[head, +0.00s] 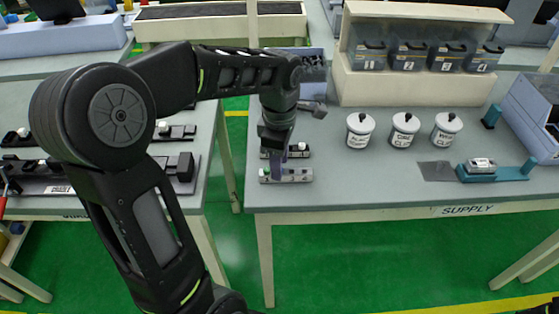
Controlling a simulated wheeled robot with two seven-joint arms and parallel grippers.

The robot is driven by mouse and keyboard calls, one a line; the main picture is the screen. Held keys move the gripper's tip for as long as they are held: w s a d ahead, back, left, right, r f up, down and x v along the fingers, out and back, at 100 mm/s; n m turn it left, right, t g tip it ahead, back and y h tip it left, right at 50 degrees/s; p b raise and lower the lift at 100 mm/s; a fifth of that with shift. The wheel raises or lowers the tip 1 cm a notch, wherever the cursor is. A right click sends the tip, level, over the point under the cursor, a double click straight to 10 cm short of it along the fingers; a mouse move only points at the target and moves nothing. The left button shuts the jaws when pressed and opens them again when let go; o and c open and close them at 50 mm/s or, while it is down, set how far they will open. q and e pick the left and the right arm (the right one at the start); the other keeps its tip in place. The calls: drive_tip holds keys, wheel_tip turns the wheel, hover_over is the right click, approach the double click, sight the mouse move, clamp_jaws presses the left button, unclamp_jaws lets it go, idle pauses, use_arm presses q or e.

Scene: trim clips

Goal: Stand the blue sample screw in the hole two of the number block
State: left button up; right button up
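My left gripper (277,160) points down over the left front part of the supply table (350,192). It is at a small grey block (298,176) near the table's front edge. The block has a few small light and dark marks on top and may be the number block; its numbers are too small to read. A narrow blue-grey piece shows at the fingertips, but I cannot tell whether it is the blue screw or part of the gripper. Whether the fingers are open or shut is unclear. My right gripper is not in view.
A second grey block (301,152) lies just behind. Three white lidded jars (404,130), a teal fixture (497,172) and a rack of numbered bins (425,84) stand to the right. A left bench (60,205) carries dark fixtures. The table's front middle is clear.

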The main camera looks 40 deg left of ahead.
use_arm(q)
wheel_tip(320, 180, up, 8)
idle(0.6)
drive_tip(key=shift+f, duration=0.1)
idle(0.8)
